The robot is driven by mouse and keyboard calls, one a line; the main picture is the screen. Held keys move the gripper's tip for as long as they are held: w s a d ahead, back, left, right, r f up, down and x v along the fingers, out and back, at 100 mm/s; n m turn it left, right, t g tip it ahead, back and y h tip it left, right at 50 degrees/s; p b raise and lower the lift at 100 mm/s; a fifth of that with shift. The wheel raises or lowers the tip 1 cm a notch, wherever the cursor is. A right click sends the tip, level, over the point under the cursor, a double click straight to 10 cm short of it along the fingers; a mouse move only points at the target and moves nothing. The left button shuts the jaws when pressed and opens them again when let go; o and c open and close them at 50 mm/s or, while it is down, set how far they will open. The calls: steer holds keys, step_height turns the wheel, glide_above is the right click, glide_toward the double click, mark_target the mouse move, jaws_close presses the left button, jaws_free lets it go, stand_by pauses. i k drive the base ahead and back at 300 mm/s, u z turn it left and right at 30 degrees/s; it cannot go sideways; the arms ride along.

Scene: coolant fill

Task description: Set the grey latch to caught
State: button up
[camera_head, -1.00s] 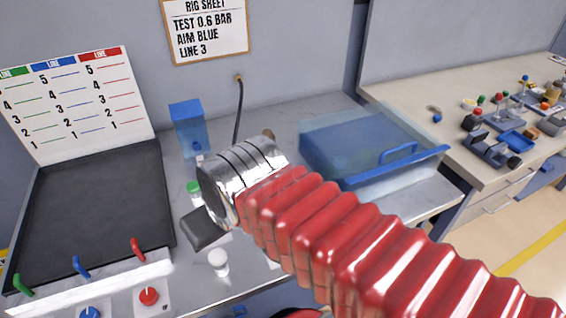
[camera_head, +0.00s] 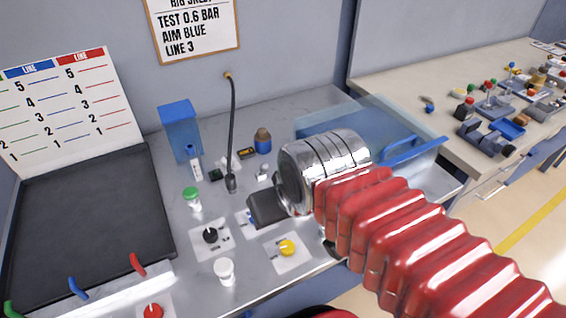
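My gripper (camera_head: 267,208) shows as a dark block at the end of the chrome wrist and red bellows arm. It is over the right part of the bench, by a pale plate with a partly visible blue part. Its fingers are seen from behind, so their opening cannot be told. I cannot pick out the grey latch for certain. A small pale grey fitting (camera_head: 263,173) stands on the bench just beyond the gripper, too small to identify. The wrist and arm hide part of the bench and the front of the clear blue cover (camera_head: 345,118).
A black knob (camera_head: 210,236) and yellow knob (camera_head: 287,247) sit on plates near my gripper. A green-capped vial (camera_head: 191,198), white cup (camera_head: 224,271), black hose (camera_head: 232,130), blue-brown bottle (camera_head: 263,142) and blue container (camera_head: 180,128) stand around. A dark panel (camera_head: 90,220) lies left.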

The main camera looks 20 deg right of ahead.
mark_target(264, 167)
steer(key=z, duration=0.25)
steer(key=k, duration=1.35)
steer(key=u, duration=0.25)
steer(key=i, duration=0.95)
steer(key=u, duration=0.55)
